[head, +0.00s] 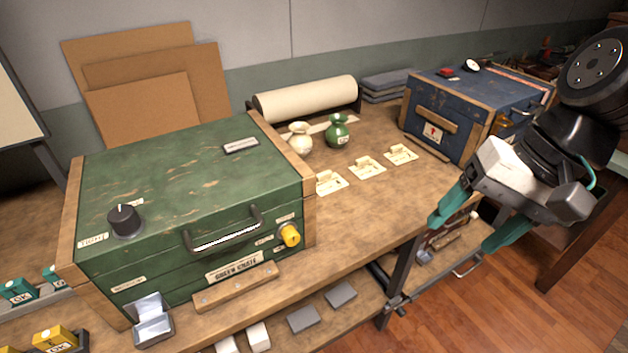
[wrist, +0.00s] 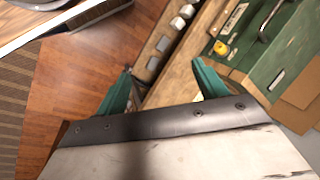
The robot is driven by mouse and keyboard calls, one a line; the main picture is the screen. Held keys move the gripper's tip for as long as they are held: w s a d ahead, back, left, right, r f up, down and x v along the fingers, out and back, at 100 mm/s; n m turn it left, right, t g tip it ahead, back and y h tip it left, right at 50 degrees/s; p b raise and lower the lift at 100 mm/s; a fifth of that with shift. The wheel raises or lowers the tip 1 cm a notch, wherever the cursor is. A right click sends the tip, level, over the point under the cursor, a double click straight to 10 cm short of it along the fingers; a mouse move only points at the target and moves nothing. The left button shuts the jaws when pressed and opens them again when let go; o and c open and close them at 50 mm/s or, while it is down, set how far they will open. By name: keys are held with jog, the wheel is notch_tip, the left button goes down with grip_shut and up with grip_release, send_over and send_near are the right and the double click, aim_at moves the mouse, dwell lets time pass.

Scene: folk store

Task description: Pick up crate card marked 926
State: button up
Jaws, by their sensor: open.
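Three cream cards lie in a row on the wooden workbench (head: 350,228), right of the green crate: a near card (head: 330,183), a middle card (head: 367,168) and a far card (head: 401,154). Each has a raised tan piece on it. Their print is too small to read, so I cannot tell which is marked 926. My gripper (head: 460,238), with teal fingers, is open and empty, to the right of the cards and apart from them. In the wrist view my gripper (wrist: 162,68) shows its spread fingers above the bench edge and floor.
The green crate (head: 180,180) with a yellow knob (head: 289,235) fills the left of the bench. A cream vase (head: 300,140) and a green vase (head: 338,132) stand behind the cards. A blue crate (head: 465,110) stands at the right. Bench surface in front of the cards is clear.

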aim_at(325, 175)
jog(key=w+a+f+m+t+y, duration=0.2)
jog(key=w+a+m+y, duration=0.35)
jog(key=w+a, duration=0.35)
jog(key=w+a+f+m+t+y, duration=0.2)
jog(key=w+a+m+y, duration=0.2)
jog(key=w+a+m, duration=0.6)
jog(key=w+d+f+m+t+h, duration=0.1)
jog(key=w+f+m+t+h, duration=0.1)
jog(key=w+f+m, duration=0.2)
jog(key=w+d+f+m+t+h, duration=0.2)
jog(key=w+f, duration=0.4)
jog(key=f, duration=0.3)
jog(key=w+d+f+m+t+h, duration=0.1)
jog(key=w+f+m+t+h, duration=0.1)
jog(key=w+f+m, duration=0.3)
jog(key=shift+w+d+f+m+t, duration=0.1)
jog(key=shift+w+f+m+t, duration=0.15)
jog(key=shift+f, duration=0.35)
jog(key=shift+w+d+f+m+t, duration=0.1)
jog(key=shift+w+f+t, duration=0.2)
jog(key=shift+f, duration=0.25)
jog(key=x, duration=0.7)
jog(key=shift+w+a+r, duration=0.25)
jog(key=shift+a, duration=0.05)
jog(key=c, duration=1.1)
